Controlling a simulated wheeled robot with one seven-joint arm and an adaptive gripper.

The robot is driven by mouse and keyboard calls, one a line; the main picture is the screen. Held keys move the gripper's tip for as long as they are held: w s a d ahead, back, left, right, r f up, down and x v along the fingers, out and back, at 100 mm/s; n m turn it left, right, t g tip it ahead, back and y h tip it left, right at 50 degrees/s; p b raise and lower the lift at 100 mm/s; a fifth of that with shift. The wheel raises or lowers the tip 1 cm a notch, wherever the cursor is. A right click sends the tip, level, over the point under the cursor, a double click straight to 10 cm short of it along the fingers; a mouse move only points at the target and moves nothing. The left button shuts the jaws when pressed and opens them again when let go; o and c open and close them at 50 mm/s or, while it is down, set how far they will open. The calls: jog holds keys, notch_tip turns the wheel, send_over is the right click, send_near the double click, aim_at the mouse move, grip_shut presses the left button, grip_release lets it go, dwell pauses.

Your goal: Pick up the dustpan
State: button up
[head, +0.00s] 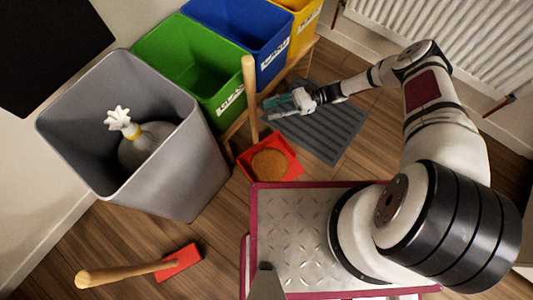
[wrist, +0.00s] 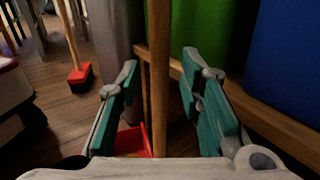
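The dustpan has a red pan (head: 287,150) on the floor and a long wooden handle (head: 250,85) standing upright. A brown round patch or thing shows in the pan. My gripper (head: 276,103) is open, just right of the handle in the head view, with teal finger pads. In the wrist view the handle (wrist: 158,85) stands upright in the gap between my open fingers (wrist: 160,68), apart from both pads. Part of the red pan (wrist: 134,140) shows low between the fingers. Whether the handle is within the fingertips or just beyond them I cannot tell.
Green (head: 180,50), blue (head: 240,35) and yellow (head: 303,15) bins stand on a wooden frame behind the handle. A grey bin (head: 190,170) holding a tied bag is left. A red broom (head: 178,262) lies on the floor. A grey mat (head: 330,130) lies below my arm.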

jog(key=b+x, duration=0.1)
jog(key=x, duration=0.5)
jog(key=shift+r, duration=0.15)
jog(key=shift+c, duration=0.6)
grip_shut()
